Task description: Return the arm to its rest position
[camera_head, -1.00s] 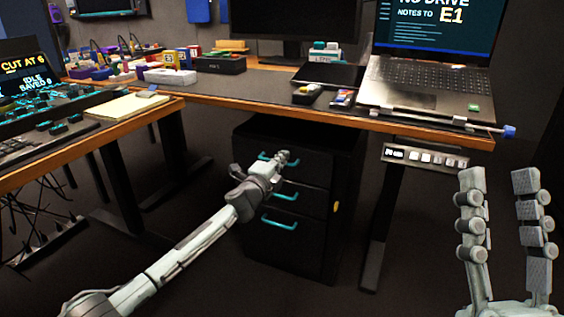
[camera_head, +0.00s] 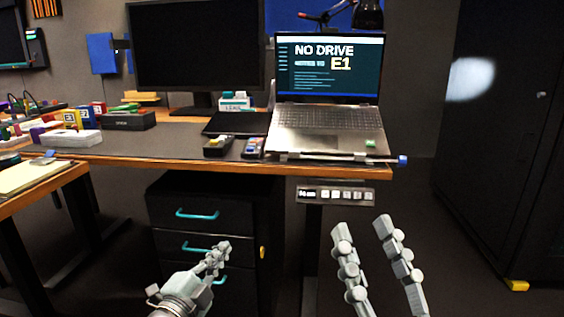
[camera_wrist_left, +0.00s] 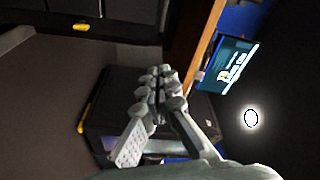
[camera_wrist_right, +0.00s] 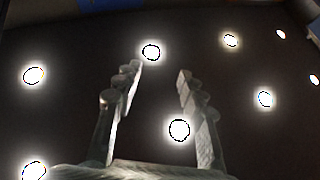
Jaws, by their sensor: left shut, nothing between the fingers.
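My left gripper (camera_head: 222,254) is shut and empty, low in the head view in front of the black drawer cabinet. Its fingertips meet in the left wrist view (camera_wrist_left: 158,78). My right gripper (camera_head: 362,222) is open and empty at the lower middle right of the head view, its two fingers well apart and pointing up. In the right wrist view, nothing is between its fingers (camera_wrist_right: 158,75).
The black drawer cabinet (camera_head: 166,220) with teal handles stands under the desk (camera_head: 190,152). The desk holds a laptop (camera_head: 328,130), a monitor and small boxes. A control strip (camera_head: 336,195) hangs under its front edge. A dark cabinet (camera_head: 510,150) stands at right.

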